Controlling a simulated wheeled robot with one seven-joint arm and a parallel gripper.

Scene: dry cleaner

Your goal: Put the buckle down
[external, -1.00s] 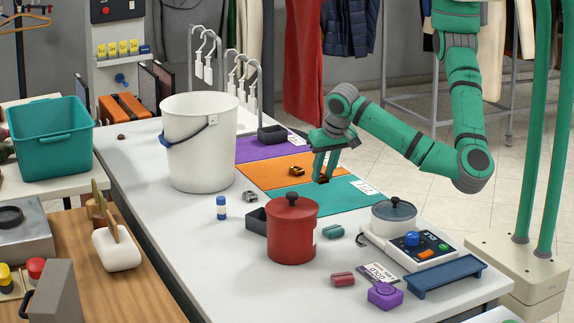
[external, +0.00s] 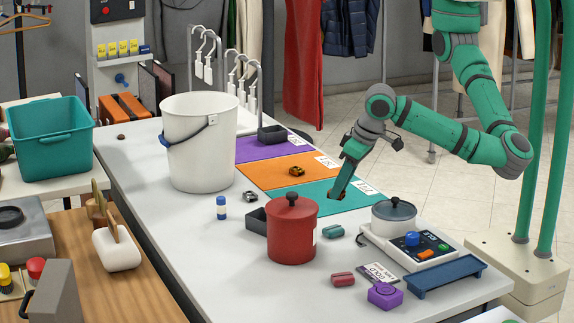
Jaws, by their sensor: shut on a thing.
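My gripper (external: 337,193) is low over the teal mat (external: 315,203) on the white counter, its fingers pointing down. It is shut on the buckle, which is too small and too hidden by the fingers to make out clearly. I cannot tell whether it touches the mat. A brown buckle (external: 297,171) lies on the orange mat (external: 262,175), and a grey buckle (external: 250,197) lies on the bare counter to the left of the teal mat. The purple mat (external: 262,150) is at the back.
A red lidded pot (external: 292,235) stands in front of the teal mat, beside a dark tray (external: 256,221). A scale with a lidded pan (external: 394,220) stands to the right. A white bucket (external: 195,150) and a hanger rack (external: 250,95) stand at the left and back.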

